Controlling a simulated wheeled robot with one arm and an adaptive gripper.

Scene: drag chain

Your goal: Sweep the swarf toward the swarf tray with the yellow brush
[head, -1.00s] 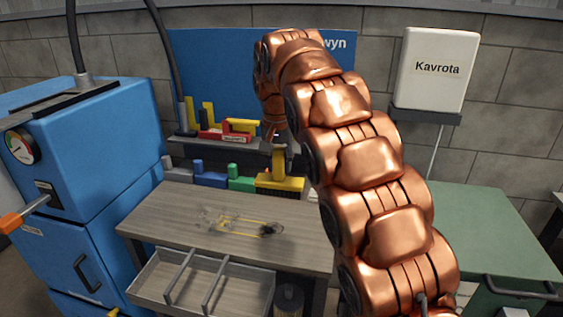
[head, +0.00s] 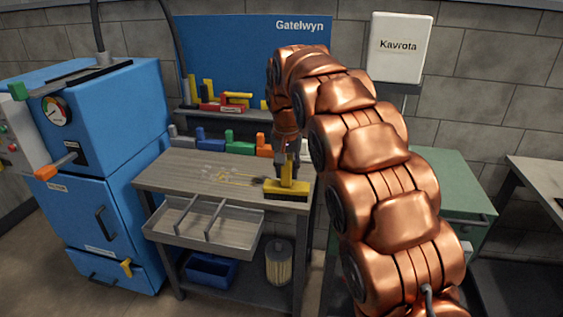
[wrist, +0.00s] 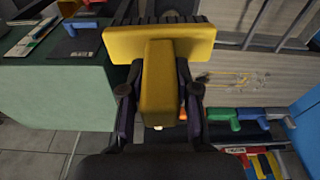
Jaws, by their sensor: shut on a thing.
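My gripper (head: 290,152) is shut on the handle of the yellow brush (head: 287,189). The brush hangs bristles down at the right front part of the wooden workbench; I cannot tell whether the bristles touch the top. In the wrist view, the brush (wrist: 160,45) fills the upper middle, with its handle between my fingers (wrist: 160,112). Swarf (head: 222,176), thin yellowish and pale curls, lies on the bench left of the brush; it also shows in the wrist view (wrist: 240,82). A grey divided tray (head: 232,233), apparently the swarf tray, sits at the bench's front edge.
Several coloured handled blocks (head: 240,147) line the bench's back edge. A blue machine (head: 105,125) stands close on the left, a green cabinet (head: 447,180) on the right. A blue bin (head: 210,270) and a ribbed cylinder (head: 279,264) are below. The bench's left top is clear.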

